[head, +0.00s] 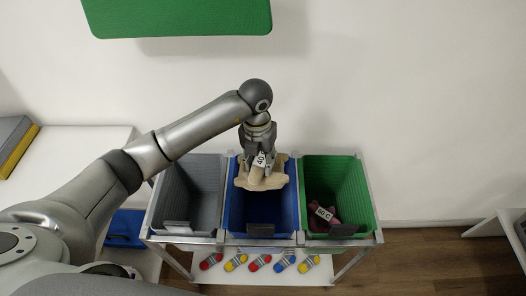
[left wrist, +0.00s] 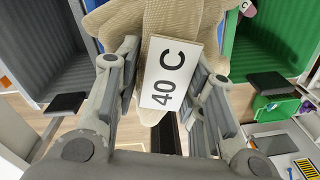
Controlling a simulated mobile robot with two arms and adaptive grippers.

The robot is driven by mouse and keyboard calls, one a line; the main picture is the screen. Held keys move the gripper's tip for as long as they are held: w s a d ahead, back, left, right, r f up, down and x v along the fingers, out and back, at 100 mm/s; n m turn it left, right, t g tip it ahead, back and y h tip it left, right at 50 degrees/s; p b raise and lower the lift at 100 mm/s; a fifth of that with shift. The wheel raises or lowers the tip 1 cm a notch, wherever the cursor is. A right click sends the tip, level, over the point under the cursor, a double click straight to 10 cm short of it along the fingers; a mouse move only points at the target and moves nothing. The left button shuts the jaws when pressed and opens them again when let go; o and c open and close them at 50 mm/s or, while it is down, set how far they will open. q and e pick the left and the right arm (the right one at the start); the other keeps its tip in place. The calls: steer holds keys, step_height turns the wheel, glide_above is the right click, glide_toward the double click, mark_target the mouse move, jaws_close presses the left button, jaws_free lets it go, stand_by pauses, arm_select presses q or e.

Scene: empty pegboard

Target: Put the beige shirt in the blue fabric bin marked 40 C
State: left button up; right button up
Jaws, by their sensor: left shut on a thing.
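The beige shirt (head: 273,180) hangs bunched from my left gripper (head: 259,163), over the back half of the blue fabric bin (head: 262,212). I cannot tell whether its lower edge is below the rim. In the left wrist view the shirt (left wrist: 122,22) is pinched between both fingers of the left gripper (left wrist: 165,90), and a white tag (left wrist: 168,72) on it reads 40 C. The front part of the blue bin shows bare and empty; the shirt hides the back. The bin's own front mark is not readable. My right gripper is out of view.
A grey bin (head: 190,190) stands left of the blue one and looks empty. A green bin (head: 332,180) at the right holds a dark red garment (head: 322,213) with a white tag. Several coloured rolls (head: 260,262) lie on the cart's lower shelf. A green panel (head: 180,16) is above.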

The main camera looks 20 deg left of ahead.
arm_select(q)
steer(key=f+b, duration=0.2)
steer(key=f, duration=0.1)
steer(key=s+f+b, duration=0.1)
steer(key=f, duration=0.1)
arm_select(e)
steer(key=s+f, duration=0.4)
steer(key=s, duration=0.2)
arm_select(q)
step_height(320, 180, down, 15)
steer(key=b, duration=1.2)
steer(key=shift+w, duration=0.2)
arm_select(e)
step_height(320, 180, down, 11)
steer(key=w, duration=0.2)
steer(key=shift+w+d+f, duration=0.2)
arm_select(q)
steer(key=shift+r, duration=0.1)
steer(key=o, duration=1.2)
steer(key=shift+c, duration=0.2)
steer(key=shift+o, duration=0.3)
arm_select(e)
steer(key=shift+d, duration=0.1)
